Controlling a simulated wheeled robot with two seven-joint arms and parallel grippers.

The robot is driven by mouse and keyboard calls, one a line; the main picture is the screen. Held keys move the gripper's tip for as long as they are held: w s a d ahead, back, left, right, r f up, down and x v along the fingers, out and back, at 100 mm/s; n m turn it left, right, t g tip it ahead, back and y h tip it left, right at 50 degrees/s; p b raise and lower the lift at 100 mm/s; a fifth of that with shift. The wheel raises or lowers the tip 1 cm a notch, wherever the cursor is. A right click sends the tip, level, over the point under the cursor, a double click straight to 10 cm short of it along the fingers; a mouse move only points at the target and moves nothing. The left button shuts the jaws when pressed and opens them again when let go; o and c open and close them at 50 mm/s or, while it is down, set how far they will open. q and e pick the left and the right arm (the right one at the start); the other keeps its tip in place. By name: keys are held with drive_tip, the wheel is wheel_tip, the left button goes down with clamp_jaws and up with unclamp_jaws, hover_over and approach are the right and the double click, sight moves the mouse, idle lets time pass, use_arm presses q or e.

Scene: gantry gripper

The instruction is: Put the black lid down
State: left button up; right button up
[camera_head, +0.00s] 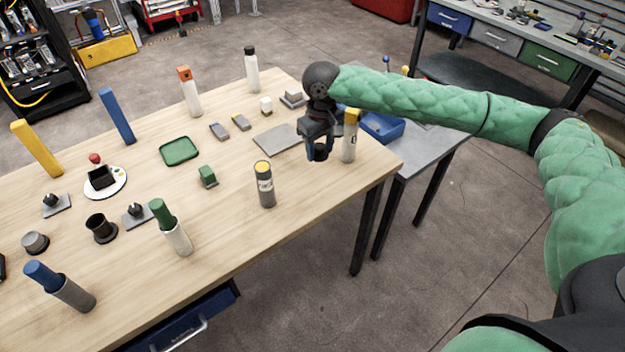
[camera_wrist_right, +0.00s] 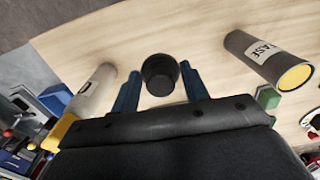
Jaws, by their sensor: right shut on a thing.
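My right gripper (camera_head: 318,150) hangs over the right end of the wooden table (camera_head: 225,230). It is shut on the black lid (camera_head: 318,152), a small dark cylinder between the fingertips. In the right wrist view the black lid (camera_wrist_right: 160,74) sits between the two blue fingers of my right gripper (camera_wrist_right: 160,85). It appears held above the wood, but the exact gap below it cannot be told. My left gripper is not in view.
A white bottle with a yellow cap (camera_head: 349,140) stands close to the right gripper's right side. A grey bottle with a yellow top (camera_head: 264,184) stands to the left and nearer. A flat grey plate (camera_head: 276,140) lies just left of the gripper. Bare wood lies between them.

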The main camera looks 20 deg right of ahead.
drive_tip(key=shift+s+d+n, duration=0.15)
drive_tip(key=shift+d+n, duration=0.35)
drive_tip(key=shift+n, duration=0.4)
drive_tip(key=s+d+n+p, duration=0.15)
drive_tip(key=d+n, duration=0.45)
drive_tip(key=n, duration=0.6)
drive_tip(key=n+p, duration=0.5)
drive_tip(key=n, duration=0.2)
hover_over(313, 183)
wheel_tip(313, 183, down, 7)
drive_tip(key=shift+f, duration=0.15)
wheel_tip(313, 183, down, 4)
drive_tip(key=shift+r+p, duration=0.25)
drive_tip(key=shift+p, duration=0.85)
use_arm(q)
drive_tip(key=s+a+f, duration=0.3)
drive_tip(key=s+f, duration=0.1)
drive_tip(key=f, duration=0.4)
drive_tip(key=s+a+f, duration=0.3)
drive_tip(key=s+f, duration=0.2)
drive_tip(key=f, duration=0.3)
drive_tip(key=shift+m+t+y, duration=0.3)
use_arm(e)
drive_tip(key=shift+f, duration=0.3)
